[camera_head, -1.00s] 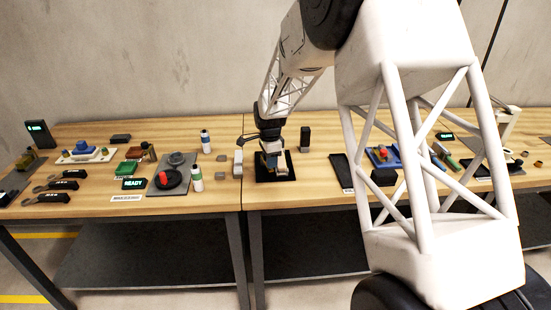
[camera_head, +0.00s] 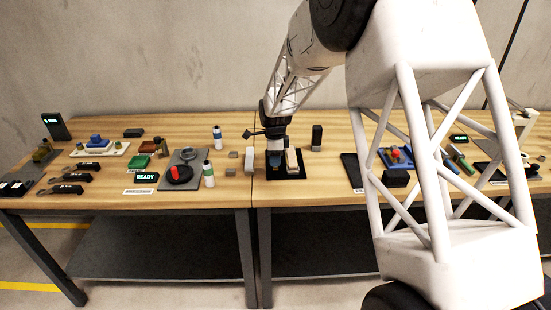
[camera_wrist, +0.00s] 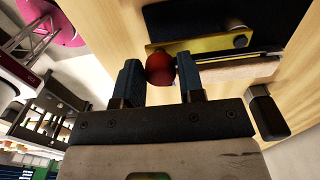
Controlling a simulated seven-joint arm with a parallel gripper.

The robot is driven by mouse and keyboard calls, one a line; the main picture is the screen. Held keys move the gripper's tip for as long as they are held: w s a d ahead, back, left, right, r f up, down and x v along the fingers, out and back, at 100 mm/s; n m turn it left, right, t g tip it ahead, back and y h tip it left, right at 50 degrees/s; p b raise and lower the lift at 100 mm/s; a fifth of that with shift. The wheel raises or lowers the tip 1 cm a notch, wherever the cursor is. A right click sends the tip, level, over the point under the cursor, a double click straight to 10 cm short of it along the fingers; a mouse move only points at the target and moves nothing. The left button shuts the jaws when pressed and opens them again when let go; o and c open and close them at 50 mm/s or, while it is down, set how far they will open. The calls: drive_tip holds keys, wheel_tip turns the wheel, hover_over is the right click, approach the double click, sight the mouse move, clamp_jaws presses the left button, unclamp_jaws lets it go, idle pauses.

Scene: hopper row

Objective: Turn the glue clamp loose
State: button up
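The glue clamp shows in the wrist view as a brass-coloured bar (camera_wrist: 200,45) with a round red knob (camera_wrist: 160,69) at its near end. In the head view my gripper (camera_head: 275,163) points down at the clamp on a black base plate (camera_head: 292,175). A pale upright block (camera_head: 292,160) stands on the plate beside my fingers. The knob is hidden in the head view.
A light block (camera_head: 249,162) stands left of the plate and a dark upright block (camera_head: 317,138) behind it to the right. A dark flat tray (camera_head: 352,170) lies to the right.

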drive_tip(key=o, duration=0.3)
drive_tip(key=shift+r, duration=0.15)
drive_tip(key=shift+r, duration=3.75)
